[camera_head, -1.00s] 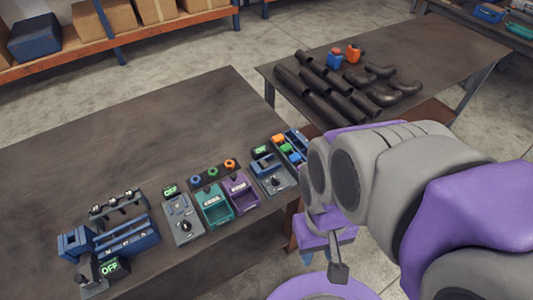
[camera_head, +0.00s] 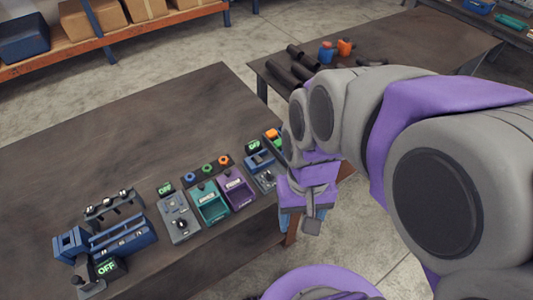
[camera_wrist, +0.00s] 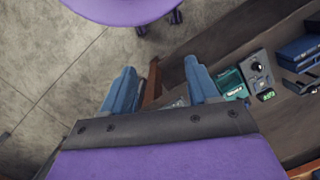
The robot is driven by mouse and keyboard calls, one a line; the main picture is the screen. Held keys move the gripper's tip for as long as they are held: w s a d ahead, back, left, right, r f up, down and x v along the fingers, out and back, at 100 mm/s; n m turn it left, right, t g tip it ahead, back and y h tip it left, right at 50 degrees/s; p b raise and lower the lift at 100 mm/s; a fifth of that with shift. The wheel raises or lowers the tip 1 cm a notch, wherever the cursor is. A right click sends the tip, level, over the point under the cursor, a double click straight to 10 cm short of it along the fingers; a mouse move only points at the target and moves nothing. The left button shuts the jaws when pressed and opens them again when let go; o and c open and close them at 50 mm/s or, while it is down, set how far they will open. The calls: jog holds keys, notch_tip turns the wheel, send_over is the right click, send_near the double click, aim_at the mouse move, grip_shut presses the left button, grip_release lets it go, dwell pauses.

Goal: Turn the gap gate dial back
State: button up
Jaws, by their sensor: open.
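A grey panel (camera_head: 177,229) with a round dark dial (camera_head: 180,224) stands near the front of the workbench, beside a small green-lit display (camera_head: 165,188). It also shows at the right of the wrist view, its dial (camera_wrist: 255,67) facing up. I cannot tell from markings which one is the gap gate dial. My gripper (camera_wrist: 161,86) is open and empty, its blue fingers apart. In the head view my gripper (camera_head: 290,222) is at the bench's right front edge, right of the panels.
A teal bin (camera_head: 211,207) and a purple bin (camera_head: 238,194) stand between the grey units. A blue fixture (camera_head: 122,240) with an OFF display (camera_head: 108,267) stands at left. The back of the workbench (camera_head: 130,130) is clear. A second table (camera_head: 420,48) holds pipes (camera_head: 290,73).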

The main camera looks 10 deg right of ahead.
jog(key=w+m+y, duration=0.1)
jog(key=w+m, duration=0.2)
jog(key=w, duration=0.8)
jog(key=m+y, duration=0.2)
jog(key=m, duration=0.4)
send_over(270, 173)
jog(key=s+d, duration=0.2)
jog(key=s, duration=0.2)
notch_tip(270, 173, down, 6)
jog(key=w+d+f+m, duration=0.4)
jog(key=w+d+f, duration=0.1)
jog(key=w+f, duration=0.1)
jog(key=shift+y, duration=0.3)
jog(key=x, duration=0.5)
jog(key=b+x, duration=0.1)
jog(key=x, duration=0.5)
jog(key=w+b+x, duration=0.1)
jog(key=x, duration=0.5)
jog(key=shift+a+f, duration=0.2)
jog(key=shift+c, duration=0.2)
jog(key=c, duration=1)
jog(key=shift+r, duration=0.1)
